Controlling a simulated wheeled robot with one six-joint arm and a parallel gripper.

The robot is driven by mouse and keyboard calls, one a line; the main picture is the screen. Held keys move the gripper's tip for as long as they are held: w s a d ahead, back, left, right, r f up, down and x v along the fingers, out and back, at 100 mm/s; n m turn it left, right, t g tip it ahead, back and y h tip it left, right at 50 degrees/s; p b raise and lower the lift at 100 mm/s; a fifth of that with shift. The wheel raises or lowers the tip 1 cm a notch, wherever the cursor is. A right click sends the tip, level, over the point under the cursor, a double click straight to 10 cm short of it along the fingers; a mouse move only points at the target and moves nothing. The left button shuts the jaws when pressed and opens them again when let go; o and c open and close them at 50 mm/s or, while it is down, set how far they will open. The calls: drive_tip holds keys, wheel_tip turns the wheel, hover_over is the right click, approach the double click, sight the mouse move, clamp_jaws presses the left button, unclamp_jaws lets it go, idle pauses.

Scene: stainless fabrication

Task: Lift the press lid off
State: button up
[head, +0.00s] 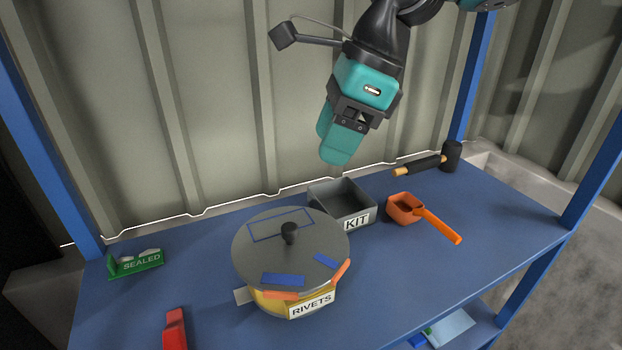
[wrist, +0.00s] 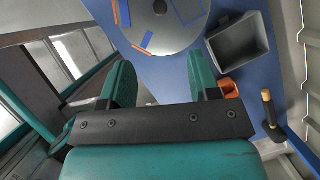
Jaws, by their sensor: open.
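The press lid (head: 290,255) is a round grey disc with a dark knob (head: 290,232) at its centre and blue patches on top. It sits on a yellowish pot labelled RIVETS (head: 311,304), with orange pieces at its rim. The lid also shows at the top of the wrist view (wrist: 165,25), with its knob at the upper edge. My gripper (head: 335,165) is above and behind the grey KIT bin, up and to the right of the lid, apart from it. In the wrist view its two teal fingers (wrist: 160,80) are spread with nothing between them.
The grey KIT bin (head: 366,215) stands right behind the lid. An orange scoop (head: 406,206) and a black-headed hammer (head: 451,157) lie to the right.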

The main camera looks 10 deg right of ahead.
sight(290, 226)
drive_tip(key=x, duration=1.6)
drive_tip(key=shift+s+f+p, duration=0.1)
drive_tip(key=shift+f+p, duration=0.15)
drive_tip(key=shift+p, duration=0.05)
drive_tip(key=c, duration=1)
drive_tip(key=shift+o, duration=1.3)
drive_tip(key=shift+r, duration=0.15)
clamp_jaws()
